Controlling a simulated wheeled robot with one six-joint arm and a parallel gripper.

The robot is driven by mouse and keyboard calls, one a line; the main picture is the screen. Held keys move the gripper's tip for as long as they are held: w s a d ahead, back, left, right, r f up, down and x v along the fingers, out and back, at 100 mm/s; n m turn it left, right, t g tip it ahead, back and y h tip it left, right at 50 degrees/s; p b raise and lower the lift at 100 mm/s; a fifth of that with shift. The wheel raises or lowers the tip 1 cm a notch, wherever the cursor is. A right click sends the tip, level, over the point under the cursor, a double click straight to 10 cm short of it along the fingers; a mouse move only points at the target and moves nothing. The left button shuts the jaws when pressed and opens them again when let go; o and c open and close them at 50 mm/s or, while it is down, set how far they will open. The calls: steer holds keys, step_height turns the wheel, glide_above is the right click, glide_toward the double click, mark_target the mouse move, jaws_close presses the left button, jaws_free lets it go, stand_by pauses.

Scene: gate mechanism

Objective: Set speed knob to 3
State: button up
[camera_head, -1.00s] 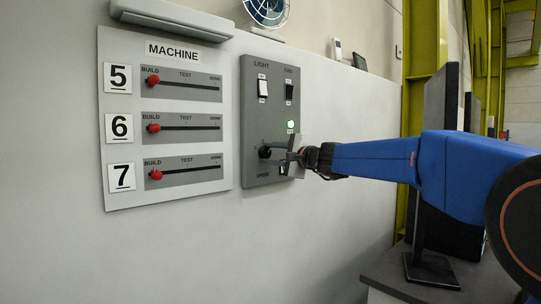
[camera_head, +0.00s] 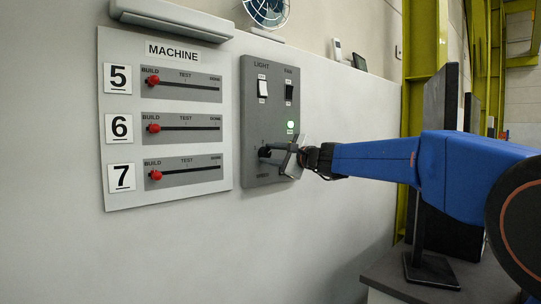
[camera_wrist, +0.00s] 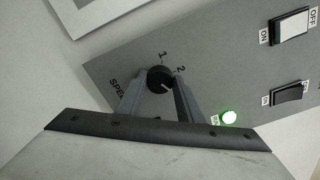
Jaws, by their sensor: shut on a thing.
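The black speed knob (camera_wrist: 159,77) sits on the grey control panel (camera_wrist: 115,71). In the wrist view the numbers 1 and 2 show beside it, and the rest of its scale is hidden by my fingers. A white mark on the knob points to the lower right of that picture, past the 2. My gripper (camera_wrist: 157,88) is shut on the knob, with one finger on each side. In the head view my gripper (camera_head: 277,153) reaches the lower part of the panel from the right and mostly covers the knob.
Above the knob are a lit green lamp (camera_head: 291,125), a light switch (camera_head: 262,89) and a fan switch (camera_head: 289,92). To the left is a machine board (camera_head: 131,75) with red sliders. The wall below is clear.

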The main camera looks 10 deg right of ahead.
steer(key=o, duration=1.1)
steer(key=shift+c, duration=0.2)
steer(key=shift+s+d, duration=0.1)
steer(key=v, duration=1.7)
steer(key=shift+f, duration=0.1)
steer(key=s+a+f+n+g+h, duration=0.25)
steer(key=s+f+n+g, duration=0.5)
steer(key=s+f, duration=1.2)
steer(key=s+d+f+n+g+h, duration=0.1)
steer(key=s+d+f+n+h, duration=0.3)
steer(key=s+d+f, duration=0.2)
steer(key=s+d+f+n+g+h, duration=0.1)
steer(key=s+d+f+n+h, duration=0.3)
steer(key=s+f, duration=0.7)
step_height(320, 180, down, 4)
steer(key=shift+d+r+n, duration=0.15)
steer(key=shift+d+n, duration=0.6)
steer(key=shift+d, duration=0.25)
